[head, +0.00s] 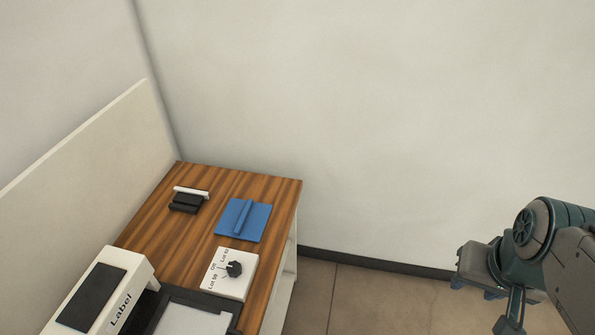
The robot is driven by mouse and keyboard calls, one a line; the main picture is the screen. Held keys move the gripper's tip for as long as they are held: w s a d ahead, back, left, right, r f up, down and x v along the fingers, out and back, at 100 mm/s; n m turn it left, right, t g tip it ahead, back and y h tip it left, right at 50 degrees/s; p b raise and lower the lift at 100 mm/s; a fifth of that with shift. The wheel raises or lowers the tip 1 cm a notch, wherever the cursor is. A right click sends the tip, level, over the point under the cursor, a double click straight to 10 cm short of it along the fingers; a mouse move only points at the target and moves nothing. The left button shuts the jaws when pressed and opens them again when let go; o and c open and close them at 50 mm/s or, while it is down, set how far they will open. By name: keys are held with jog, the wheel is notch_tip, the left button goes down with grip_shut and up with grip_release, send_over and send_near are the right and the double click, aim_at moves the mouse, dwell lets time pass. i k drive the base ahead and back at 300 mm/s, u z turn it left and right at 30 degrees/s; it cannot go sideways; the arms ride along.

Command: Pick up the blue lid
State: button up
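The blue lid (260,221) is a flat blue square with a raised blue bar handle along its middle. It lies on the wooden counter (272,190) near its right edge, in the head view. My gripper (510,325) is at the lower right, well to the right of the counter and apart from the lid. Its fingertips run off the bottom edge of the picture, so its opening is hidden.
A white panel with a black knob (234,269) sits just in front of the lid. A small black and white item (187,202) lies to its left. A white label device (100,290) and a dark tray (180,312) stand nearer. Walls rise behind; open floor (365,302) lies right.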

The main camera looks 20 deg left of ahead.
aim_at(244, 219)
jog(key=u, duration=0.4)
jog(key=i, duration=1.2)
jog(key=u, duration=0.85)
